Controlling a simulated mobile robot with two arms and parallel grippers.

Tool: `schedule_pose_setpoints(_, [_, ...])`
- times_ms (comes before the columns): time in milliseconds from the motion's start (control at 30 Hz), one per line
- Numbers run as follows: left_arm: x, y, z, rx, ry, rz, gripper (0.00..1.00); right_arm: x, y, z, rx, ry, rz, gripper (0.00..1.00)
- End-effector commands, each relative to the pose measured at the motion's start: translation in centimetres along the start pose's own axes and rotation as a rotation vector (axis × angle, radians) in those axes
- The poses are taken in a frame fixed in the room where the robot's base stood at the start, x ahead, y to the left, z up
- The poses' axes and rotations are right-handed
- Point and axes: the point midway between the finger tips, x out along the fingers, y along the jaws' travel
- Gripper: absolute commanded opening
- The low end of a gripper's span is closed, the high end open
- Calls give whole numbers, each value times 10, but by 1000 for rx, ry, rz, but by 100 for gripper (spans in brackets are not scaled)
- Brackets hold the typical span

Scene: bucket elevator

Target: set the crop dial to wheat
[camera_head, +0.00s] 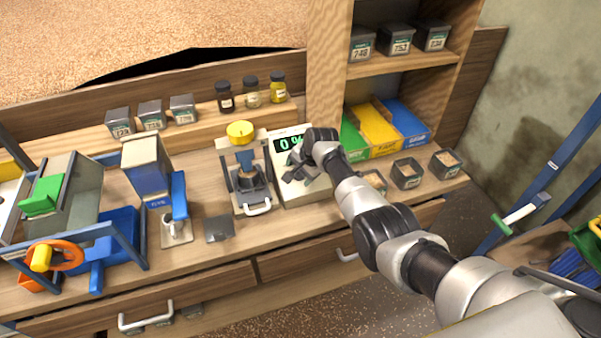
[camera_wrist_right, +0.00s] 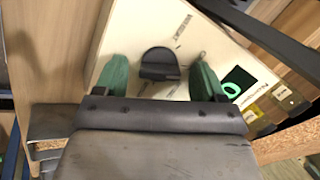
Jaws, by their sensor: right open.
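The white meter box (camera_head: 310,190) stands on the bench with a green lit display (camera_head: 290,142); most of its face is hidden behind my right gripper in the head view. The black crop dial (camera_wrist_right: 160,64) shows in the right wrist view on the pale panel, with small dark marks around it too blurred to read. My right gripper (camera_head: 296,166) is open over the panel. In the wrist view its green fingertips (camera_wrist_right: 159,78) lie on either side of the dial, with a gap to each side. I cannot tell how deep they reach. My left gripper is not in view.
A device with a yellow cap (camera_head: 240,130) stands just left of the meter. Small sample tins (camera_head: 407,173) and coloured packets (camera_head: 375,128) lie to its right. A wooden shelf post (camera_head: 328,65) rises behind it. A small dark plate (camera_head: 219,228) lies at the front.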

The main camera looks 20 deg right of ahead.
Motion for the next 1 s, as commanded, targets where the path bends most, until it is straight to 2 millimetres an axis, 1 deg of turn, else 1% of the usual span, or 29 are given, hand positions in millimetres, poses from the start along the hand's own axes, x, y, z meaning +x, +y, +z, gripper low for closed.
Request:
schedule_pose_setpoints(100, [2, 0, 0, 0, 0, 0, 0, 4, 0, 0, 0, -1, 1, 70])
schedule_pose_setpoints(367, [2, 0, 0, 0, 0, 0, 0, 4, 0, 0, -1, 0, 0, 70])
schedule_pose_setpoints(467, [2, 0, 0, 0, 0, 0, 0, 4, 0, 0, 0, 0, 0, 56])
schedule_pose_setpoints(600, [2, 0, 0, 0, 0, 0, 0, 4, 0, 0, 0, 0, 1, 35])
schedule_pose_setpoints(700, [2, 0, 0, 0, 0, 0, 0, 4, 0, 0, 0, 0, 1, 21])
schedule_pose_setpoints(1000, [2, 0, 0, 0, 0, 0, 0, 4, 0, 0, -40, 0, 9, 21])
